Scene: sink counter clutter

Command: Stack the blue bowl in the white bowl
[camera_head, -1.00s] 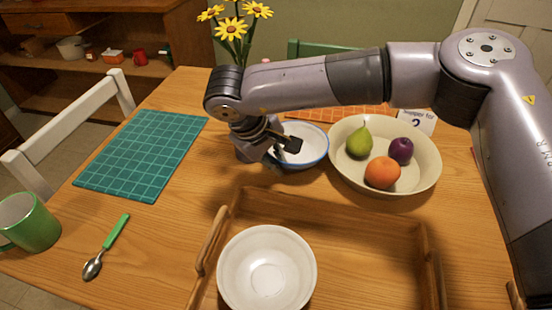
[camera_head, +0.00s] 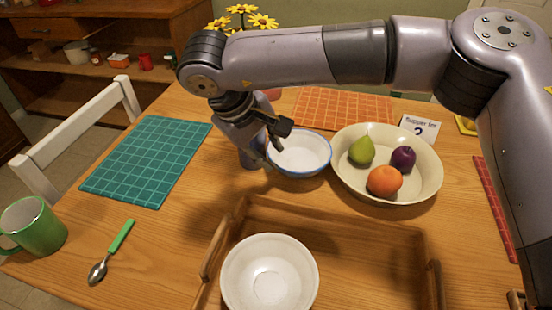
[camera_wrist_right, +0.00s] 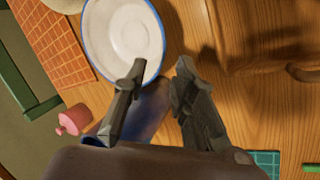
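The blue bowl (camera_head: 302,160), white inside with a blue rim, stands upright on the table left of the fruit bowl. It also shows in the right wrist view (camera_wrist_right: 120,35). My right gripper (camera_head: 278,142) is at the bowl's left rim. In the wrist view the right gripper (camera_wrist_right: 161,65) is open and empty, one finger overlapping the bowl's inside and the other beyond its rim. Contact cannot be told. The white bowl (camera_head: 237,285) sits upright and empty in the wooden tray at the front. My left gripper is not in view.
The wooden tray (camera_head: 370,235) has raised walls and handles. A cream bowl (camera_head: 433,180) with fruit stands close right of the blue bowl. A bluish object (camera_wrist_right: 150,112) is close beneath the gripper. A green mug (camera_head: 35,228) and spoon (camera_head: 112,250) lie left.

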